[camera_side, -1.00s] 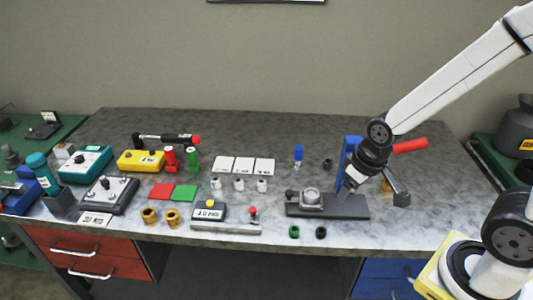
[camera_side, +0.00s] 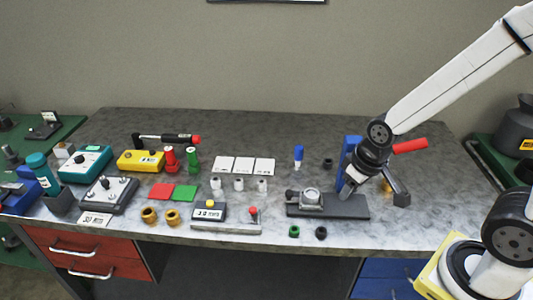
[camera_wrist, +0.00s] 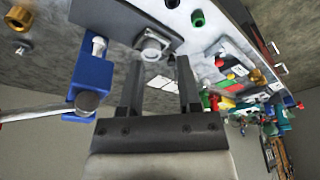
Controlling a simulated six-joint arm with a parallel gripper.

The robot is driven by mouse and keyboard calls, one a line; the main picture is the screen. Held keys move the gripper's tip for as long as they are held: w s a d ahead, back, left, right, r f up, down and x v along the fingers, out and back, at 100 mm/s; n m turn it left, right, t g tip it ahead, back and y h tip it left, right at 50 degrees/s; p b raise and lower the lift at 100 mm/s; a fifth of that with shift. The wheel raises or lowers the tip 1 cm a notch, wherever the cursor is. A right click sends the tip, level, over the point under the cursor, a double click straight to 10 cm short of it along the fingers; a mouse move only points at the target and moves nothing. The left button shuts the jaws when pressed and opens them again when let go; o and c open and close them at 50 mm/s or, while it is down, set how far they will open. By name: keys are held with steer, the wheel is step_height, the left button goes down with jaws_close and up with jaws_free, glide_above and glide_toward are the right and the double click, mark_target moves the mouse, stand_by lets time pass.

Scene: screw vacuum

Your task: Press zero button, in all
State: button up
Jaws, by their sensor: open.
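A small dark device with a lit display and a yellow button on top (camera_side: 209,211) sits at the front middle of the bench, on a grey rail. A yellow box (camera_side: 140,160) and a teal box (camera_side: 85,163) with displays stand further left. I cannot read a zero label on any button. My gripper (camera_side: 345,193) is over the dark fixture plate (camera_side: 358,206) at the right, well away from the display device. In the wrist view my gripper (camera_wrist: 157,65) is open, with nothing visible between its fingers; the round grey part of the fixture (camera_wrist: 152,48) shows beyond them.
A blue upright with a red handle (camera_side: 411,146) stands beside my gripper. White cups (camera_side: 239,184), white cards (camera_side: 244,166) and brass fittings (camera_side: 149,215) lie around the middle. A red knob (camera_side: 253,211) is on the rail. The back right of the bench is clear.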

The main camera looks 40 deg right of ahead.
jaws_close()
stand_by(1.4)
